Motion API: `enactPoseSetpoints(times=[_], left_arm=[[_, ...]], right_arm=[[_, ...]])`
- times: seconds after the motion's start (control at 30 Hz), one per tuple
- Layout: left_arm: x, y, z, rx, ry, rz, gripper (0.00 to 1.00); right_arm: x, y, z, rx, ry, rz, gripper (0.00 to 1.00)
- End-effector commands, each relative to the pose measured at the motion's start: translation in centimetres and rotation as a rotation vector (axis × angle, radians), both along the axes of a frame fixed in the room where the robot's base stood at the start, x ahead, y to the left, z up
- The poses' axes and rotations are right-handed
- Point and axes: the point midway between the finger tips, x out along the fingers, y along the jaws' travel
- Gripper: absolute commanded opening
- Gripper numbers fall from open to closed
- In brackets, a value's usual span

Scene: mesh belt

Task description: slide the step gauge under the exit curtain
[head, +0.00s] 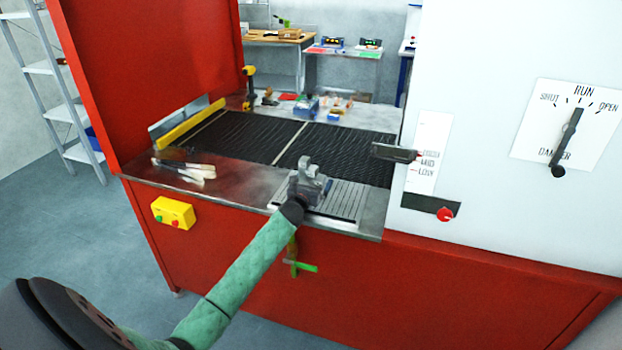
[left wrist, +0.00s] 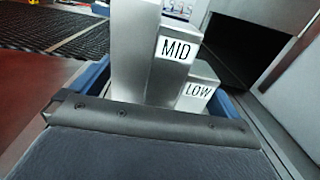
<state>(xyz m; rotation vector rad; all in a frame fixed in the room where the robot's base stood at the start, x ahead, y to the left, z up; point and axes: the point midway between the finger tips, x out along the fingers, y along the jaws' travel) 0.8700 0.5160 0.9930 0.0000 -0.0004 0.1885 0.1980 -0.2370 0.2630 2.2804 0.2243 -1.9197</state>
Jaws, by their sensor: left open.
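The step gauge (left wrist: 170,55) is a silver stepped metal block with MID and LOW labels on its lower steps. In the left wrist view it stands between the blue fingers of my left gripper (left wrist: 160,95), which is open around it; finger contact cannot be told. In the head view my left gripper (head: 312,184) is over the grooved metal plate (head: 345,203) at the belt's front edge, and I cannot clearly separate the gauge from it. A dark opening (left wrist: 235,48) lies right of the gauge in the wrist view; no curtain strips can be made out. My right gripper is not seen.
The black mesh belt (head: 335,150) runs behind the plate. A black lever (head: 395,152) juts from the white housing (head: 480,60) beside a height scale. Brushes (head: 185,168) lie on the left ledge, and a yellow bar (head: 190,122) borders the belt's left end.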

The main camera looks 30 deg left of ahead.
Motion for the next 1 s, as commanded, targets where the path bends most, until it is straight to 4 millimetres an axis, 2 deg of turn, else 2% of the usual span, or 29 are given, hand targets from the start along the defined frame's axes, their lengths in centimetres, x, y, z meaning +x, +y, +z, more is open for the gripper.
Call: enactPoseSetpoints(times=[0.17,0.27,0.47,0.5,0.87,1.0], left_arm=[[0.0,0.0,-0.1,0.000,0.000,0.000,1.00],[0.0,0.0,-0.1,0.000,0.001,0.000,0.84],[0.0,0.0,-0.1,0.000,0.001,0.000,0.45],[0.0,0.0,0.1,0.000,-0.001,0.000,0.42],[0.0,0.0,0.5,0.002,-0.002,-0.001,0.42],[0.0,0.1,1.6,0.005,-0.003,-0.001,0.42]], right_arm=[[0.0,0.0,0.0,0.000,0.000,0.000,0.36],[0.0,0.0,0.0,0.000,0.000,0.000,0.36],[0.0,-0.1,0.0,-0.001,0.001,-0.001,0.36],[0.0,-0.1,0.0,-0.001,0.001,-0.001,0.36],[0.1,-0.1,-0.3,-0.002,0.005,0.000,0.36],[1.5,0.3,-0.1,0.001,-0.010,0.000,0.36]])
